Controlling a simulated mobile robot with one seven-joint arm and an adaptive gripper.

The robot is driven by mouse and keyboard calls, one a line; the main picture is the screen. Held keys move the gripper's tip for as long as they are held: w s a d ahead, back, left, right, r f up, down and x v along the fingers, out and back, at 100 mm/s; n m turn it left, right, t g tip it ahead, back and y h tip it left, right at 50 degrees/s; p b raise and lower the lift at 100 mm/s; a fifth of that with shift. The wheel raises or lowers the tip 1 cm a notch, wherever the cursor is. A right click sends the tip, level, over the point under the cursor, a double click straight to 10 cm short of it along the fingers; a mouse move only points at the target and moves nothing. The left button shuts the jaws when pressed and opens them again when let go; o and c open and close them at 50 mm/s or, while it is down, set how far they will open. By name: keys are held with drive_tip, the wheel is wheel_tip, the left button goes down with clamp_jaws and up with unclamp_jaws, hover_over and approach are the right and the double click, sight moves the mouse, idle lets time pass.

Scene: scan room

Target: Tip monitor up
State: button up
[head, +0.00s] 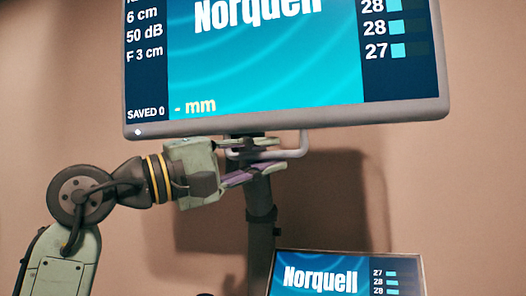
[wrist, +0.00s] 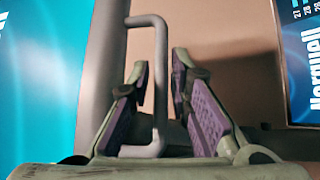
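The large monitor (head: 270,60) fills the top of the head view, with a blue "Norquell" screen in a grey frame; its top is cut off. A pale U-shaped handle (head: 303,142) hangs under its lower edge. My gripper (head: 281,153) reaches in from the left, below the monitor, with one finger above the handle's bar and one below. The monitor's screen (wrist: 45,80) shows at the left.
A dark upright pole (head: 260,215) stands below the monitor, just behind the fingers. A smaller lit screen (head: 345,276) is at the lower right; it also shows at the right of the wrist view (wrist: 303,60). The wall (head: 470,190) behind is plain.

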drive_tip(key=shift+c, duration=0.2)
clamp_jaws()
idle(0.6)
